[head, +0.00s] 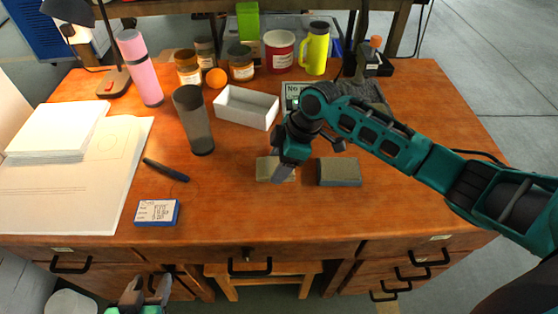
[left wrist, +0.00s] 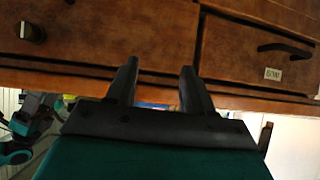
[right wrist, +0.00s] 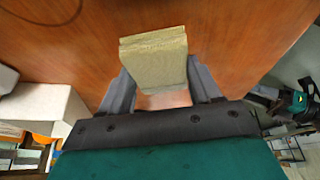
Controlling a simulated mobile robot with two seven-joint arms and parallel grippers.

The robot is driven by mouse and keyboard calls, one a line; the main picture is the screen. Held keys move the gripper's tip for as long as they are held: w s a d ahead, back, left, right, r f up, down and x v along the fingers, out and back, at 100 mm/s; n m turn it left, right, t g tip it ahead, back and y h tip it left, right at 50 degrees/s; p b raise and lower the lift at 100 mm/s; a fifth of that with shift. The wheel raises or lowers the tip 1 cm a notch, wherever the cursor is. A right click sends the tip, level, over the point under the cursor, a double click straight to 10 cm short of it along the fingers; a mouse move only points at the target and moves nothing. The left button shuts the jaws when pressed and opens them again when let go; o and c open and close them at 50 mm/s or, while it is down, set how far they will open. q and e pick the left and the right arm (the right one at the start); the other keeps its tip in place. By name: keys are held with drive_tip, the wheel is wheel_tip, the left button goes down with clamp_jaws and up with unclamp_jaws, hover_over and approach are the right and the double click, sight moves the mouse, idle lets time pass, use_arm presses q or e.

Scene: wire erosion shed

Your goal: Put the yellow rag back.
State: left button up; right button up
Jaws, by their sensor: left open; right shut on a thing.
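The yellow rag, a folded dull-yellow block (head: 266,169), is at the middle of the wooden desk in the head view. My right gripper (head: 283,174) is shut on it from above and hides part of it. In the right wrist view the rag (right wrist: 153,58) sits between the two fingers (right wrist: 160,84), its far end sticking out past them. I cannot tell whether it touches the desk. My left gripper (head: 148,286) is open and empty, low in front of the desk drawers; its spread fingers (left wrist: 158,75) also show in the left wrist view.
A grey-green block (head: 338,172) lies just right of the rag. An open white box (head: 247,107) and a dark tumbler (head: 193,120) stand behind. A blue-edged box (head: 157,212) and dark pen (head: 166,170) lie left. Jars, a red mug (head: 279,52) and yellow bottle (head: 315,48) line the back.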

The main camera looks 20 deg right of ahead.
drive_tip(key=o, duration=0.9)
drive_tip(key=shift+f, duration=0.1)
drive_tip(key=shift+o, duration=0.2)
drive_tip(key=shift+d+r, duration=0.1)
drive_tip(key=shift+r, duration=0.35)
drive_tip(key=p+v, duration=0.1)
drive_tip(key=v, duration=1)
drive_tip(key=shift+r+p, duration=0.25)
drive_tip(key=shift+p, duration=0.15)
drive_tip(key=shift+s, duration=0.1)
